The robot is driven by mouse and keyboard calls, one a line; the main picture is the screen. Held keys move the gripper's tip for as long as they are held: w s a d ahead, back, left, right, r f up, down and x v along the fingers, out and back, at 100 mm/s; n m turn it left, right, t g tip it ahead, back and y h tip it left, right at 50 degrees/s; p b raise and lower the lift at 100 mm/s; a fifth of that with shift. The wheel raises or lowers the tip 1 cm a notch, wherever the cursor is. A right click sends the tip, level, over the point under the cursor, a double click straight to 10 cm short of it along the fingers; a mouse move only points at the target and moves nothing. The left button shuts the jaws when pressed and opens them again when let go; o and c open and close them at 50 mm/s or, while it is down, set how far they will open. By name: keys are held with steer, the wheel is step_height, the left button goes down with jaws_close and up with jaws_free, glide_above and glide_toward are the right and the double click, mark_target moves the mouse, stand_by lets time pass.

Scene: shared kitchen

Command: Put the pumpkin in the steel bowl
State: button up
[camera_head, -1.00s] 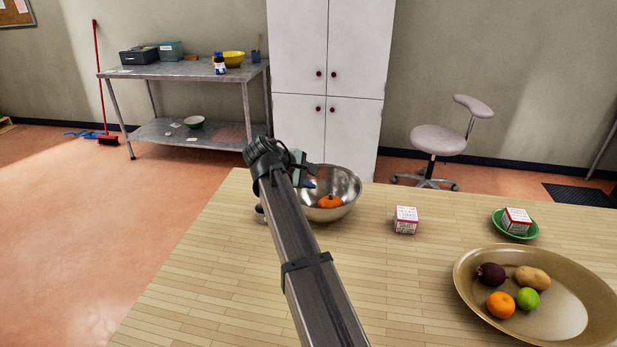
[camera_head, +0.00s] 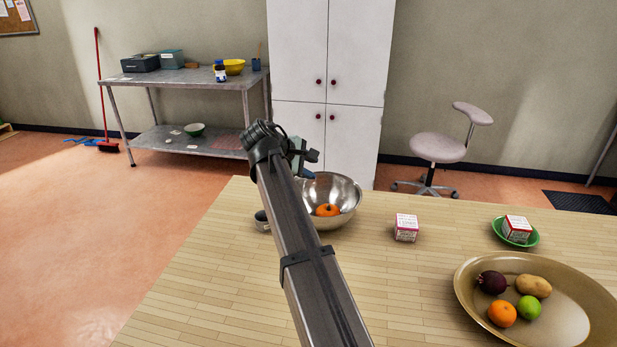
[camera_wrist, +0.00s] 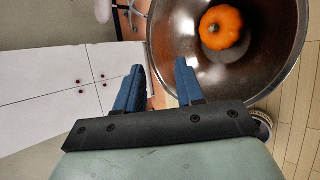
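The orange pumpkin (camera_head: 327,210) lies inside the steel bowl (camera_head: 347,192), on its bottom. In the wrist view the pumpkin (camera_wrist: 222,28) shows whole, stem visible, inside the steel bowl (camera_wrist: 170,30). My gripper (camera_wrist: 160,75) has its two blue fingers apart with nothing between them. It is at the bowl's rim side in the wrist view, apart from the pumpkin. In the head view my gripper (camera_head: 309,165) is above the bowl's far left rim, partly hidden by my arm.
A red-and-white box (camera_head: 406,228) stands right of the bowl. A green plate (camera_head: 497,228) holds another box. A large tan tray (camera_head: 575,290) holds several fruits and vegetables. A small round container (camera_head: 262,221) sits left of the bowl, partly behind my arm. The table's front middle is clear.

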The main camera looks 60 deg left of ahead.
steer(key=shift+r, duration=0.55)
